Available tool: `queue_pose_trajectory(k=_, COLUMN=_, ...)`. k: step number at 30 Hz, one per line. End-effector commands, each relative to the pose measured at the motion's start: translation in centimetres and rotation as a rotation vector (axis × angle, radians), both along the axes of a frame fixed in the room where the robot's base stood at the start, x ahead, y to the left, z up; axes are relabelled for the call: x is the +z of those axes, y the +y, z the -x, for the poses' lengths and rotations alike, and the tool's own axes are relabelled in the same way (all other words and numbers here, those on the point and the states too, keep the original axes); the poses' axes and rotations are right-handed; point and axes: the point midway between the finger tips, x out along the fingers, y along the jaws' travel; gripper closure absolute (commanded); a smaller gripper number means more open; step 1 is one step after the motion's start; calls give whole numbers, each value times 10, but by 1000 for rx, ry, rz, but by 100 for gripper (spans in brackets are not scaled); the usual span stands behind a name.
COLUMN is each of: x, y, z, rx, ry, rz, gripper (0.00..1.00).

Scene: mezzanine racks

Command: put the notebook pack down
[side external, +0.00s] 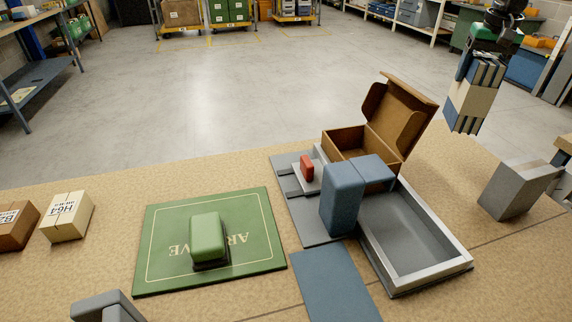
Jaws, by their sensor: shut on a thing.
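My gripper (488,48) is at the upper right, pointing down over the far right part of the table. It is shut on the notebook pack (470,100), a block with blue striped ends and a cream band around its middle. The pack hangs slightly tilted, and no support shows directly touching it. The fingertips are partly hidden against the pack, so their exact hold is hard to see.
An open cardboard box (345,140), blue blocks (342,205) and a grey tray (455,250) crowd the middle right. A grey block (518,188) stands farther right. A green ARCHIVE mat (165,250) bears a green block (208,235). A flat blue mat (335,285) is bare.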

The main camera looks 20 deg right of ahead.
Motion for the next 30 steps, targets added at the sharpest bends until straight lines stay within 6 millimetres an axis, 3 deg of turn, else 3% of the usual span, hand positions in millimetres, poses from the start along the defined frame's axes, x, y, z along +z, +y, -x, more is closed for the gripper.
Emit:
queue_pose_trajectory(k=6, x=-39, y=2, z=-19, rx=109, ry=-1, rz=-1, gripper=100)
queue_pose_trajectory(k=30, x=-111, y=3, z=-22, rx=130, ry=-1, rz=0, gripper=100)
